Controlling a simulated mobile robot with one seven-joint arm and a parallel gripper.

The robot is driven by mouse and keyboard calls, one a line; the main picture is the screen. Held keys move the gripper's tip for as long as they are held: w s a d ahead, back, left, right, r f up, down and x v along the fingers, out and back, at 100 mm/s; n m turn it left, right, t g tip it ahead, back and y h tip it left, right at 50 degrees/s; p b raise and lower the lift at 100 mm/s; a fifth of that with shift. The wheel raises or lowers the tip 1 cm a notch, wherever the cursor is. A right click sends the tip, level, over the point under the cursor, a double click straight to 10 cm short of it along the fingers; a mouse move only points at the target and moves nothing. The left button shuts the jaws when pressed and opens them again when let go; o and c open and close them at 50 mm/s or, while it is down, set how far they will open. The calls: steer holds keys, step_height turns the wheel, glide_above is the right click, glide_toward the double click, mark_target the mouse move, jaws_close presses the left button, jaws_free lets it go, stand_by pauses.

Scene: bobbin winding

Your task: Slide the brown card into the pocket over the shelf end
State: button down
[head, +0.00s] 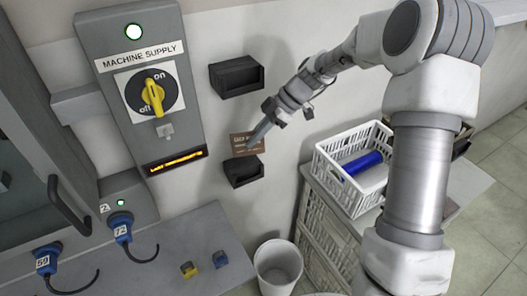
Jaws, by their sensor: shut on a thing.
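The brown card (244,142) with pale print stands upright just above the lower dark pocket (243,172) on the wall. My gripper (262,132) comes in from the upper right and is shut on the card's right side. The card's lower edge is close to the pocket's top opening; I cannot tell whether it is inside. A second dark pocket (237,76) is higher on the same wall and looks empty. The shelf (205,240) ends below the lower pocket.
A white crate (328,168) with a blue roll (363,163) stands on a cabinet at the right. A white bin (278,265) is below the pockets. A grey supply panel (141,50) with a yellow switch is at the left. Two small blocks (189,270) lie on the shelf.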

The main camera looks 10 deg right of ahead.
steer(key=shift+w+a+r+n+g+b, duration=0.2)
steer(key=shift+n+g, duration=0.2)
steer(key=shift+n, duration=0.15)
steer(key=shift+w+a+r+n+g+b, duration=0.2)
steer(key=shift+n+g, duration=0.2)
steer(key=shift+n, duration=0.15)
steer(key=shift+r+n+g+b, duration=0.35)
steer(key=shift+r+n+g, duration=0.3)
steer(key=shift+n, duration=0.15)
step_height(320, 180, down, 7)
steer(key=b, duration=0.3)
steer(key=shift+b, duration=0.35)
steer(key=shift+f+b, duration=2.15)
steer(key=shift+f, duration=0.5)
steer(key=shift+d+f, duration=0.1)
steer(key=shift+f, duration=0.15)
